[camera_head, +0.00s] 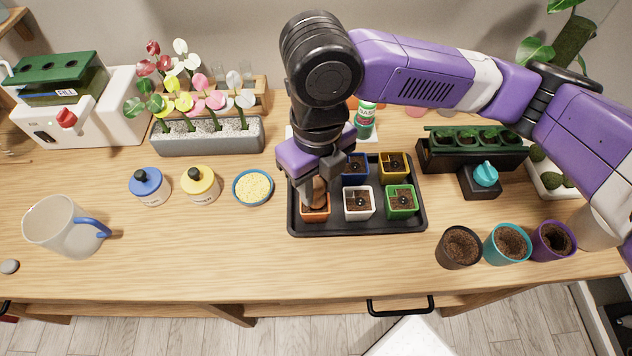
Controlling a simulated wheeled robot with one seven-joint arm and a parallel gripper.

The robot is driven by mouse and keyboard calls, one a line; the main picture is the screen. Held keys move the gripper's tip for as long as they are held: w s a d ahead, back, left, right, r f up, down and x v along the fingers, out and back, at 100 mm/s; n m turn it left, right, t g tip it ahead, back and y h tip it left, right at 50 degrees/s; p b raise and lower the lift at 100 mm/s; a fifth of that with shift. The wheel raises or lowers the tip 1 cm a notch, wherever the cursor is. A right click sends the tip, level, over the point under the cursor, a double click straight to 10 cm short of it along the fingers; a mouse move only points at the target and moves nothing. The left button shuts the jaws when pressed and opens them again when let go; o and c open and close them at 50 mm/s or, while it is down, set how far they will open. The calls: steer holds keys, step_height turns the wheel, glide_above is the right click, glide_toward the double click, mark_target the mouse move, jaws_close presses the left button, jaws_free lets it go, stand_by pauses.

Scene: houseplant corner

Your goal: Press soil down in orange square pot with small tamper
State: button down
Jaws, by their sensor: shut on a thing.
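The orange square pot (315,215) stands at the front left of a black tray (300,229). My gripper (321,193) is directly above this pot, fingers pointing down. It is shut on a small brown tamper (319,186), which shows between the fingers. The tamper's lower end is at the pot's opening. Fingers and tamper hide much of the soil, so I cannot tell whether the tamper touches it.
The tray also holds white (358,215), green (402,213), blue (356,178) and yellow (395,177) pots. A blue bowl of yellow grains (253,187) is left of the tray. Three round pots, one black (459,261), stand front right. The table front is clear.

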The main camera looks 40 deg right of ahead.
steer(key=shift+f+b, duration=0.6)
stand_by(2.0)
steer(key=shift+r+p, duration=2.65)
steer(key=shift+r, duration=0.9)
